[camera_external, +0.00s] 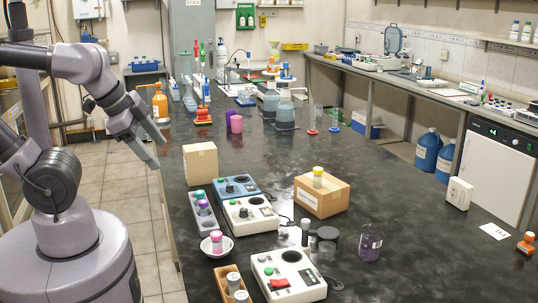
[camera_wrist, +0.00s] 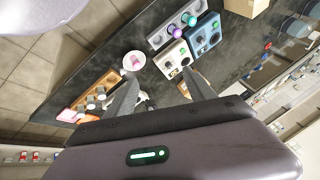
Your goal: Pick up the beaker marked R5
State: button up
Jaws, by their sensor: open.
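A clear glass beaker (camera_external: 369,246) with dark purple contents stands upright on the black bench, right of centre near the front. A small marking shows on it, but I cannot read it as R5. Two larger beakers with grey-blue contents, a front one (camera_external: 286,115) and one behind it (camera_external: 270,103), stand farther back; their markings are also unreadable. My gripper (camera_external: 149,150) hangs in the air at the bench's left edge, open and empty, well left of the purple beaker. In the wrist view its two fingers (camera_wrist: 158,92) are spread apart. I cannot make out the purple beaker there.
Hotplate-like devices (camera_external: 250,215), a cardboard box (camera_external: 322,196) with a yellow-capped jar, another box (camera_external: 200,163), a white bowl (camera_external: 217,245) and vial racks (camera_external: 203,215) crowd the bench between my gripper and the purple beaker. The bench behind the open-topped box is mostly clear.

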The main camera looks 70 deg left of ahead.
jog(key=shift+o, duration=0.8)
jog(key=shift+w+r, duration=0.1)
jog(key=w+d+r+p, duration=0.15)
jog(key=w+r, duration=0.25)
jog(key=w, duration=0.4)
jog(key=g+h+p, duration=0.2)
jog(key=h+p, duration=0.1)
jog(key=h, duration=0.1)
send_over(372, 237)
jog(key=s+a, duration=0.5)
jog(key=a, duration=0.1)
notch_tip(372, 237, down, 11)
jog(key=b+x, duration=0.3)
jog(key=x, duration=0.9)
jog(key=shift+w+b, duration=0.25)
jog(key=shift+b, duration=0.1)
jog(key=x, duration=0.2)
jog(key=b+x, duration=0.1)
jog(key=x, duration=0.1)
jog(key=b+x, duration=0.1)
jog(key=x, duration=0.1)
jog(key=shift+w+d+r, duration=0.15)
jog(key=shift+w+d, duration=0.05)
jog(key=shift+d, duration=0.1)
jog(key=shift+r, duration=0.1)
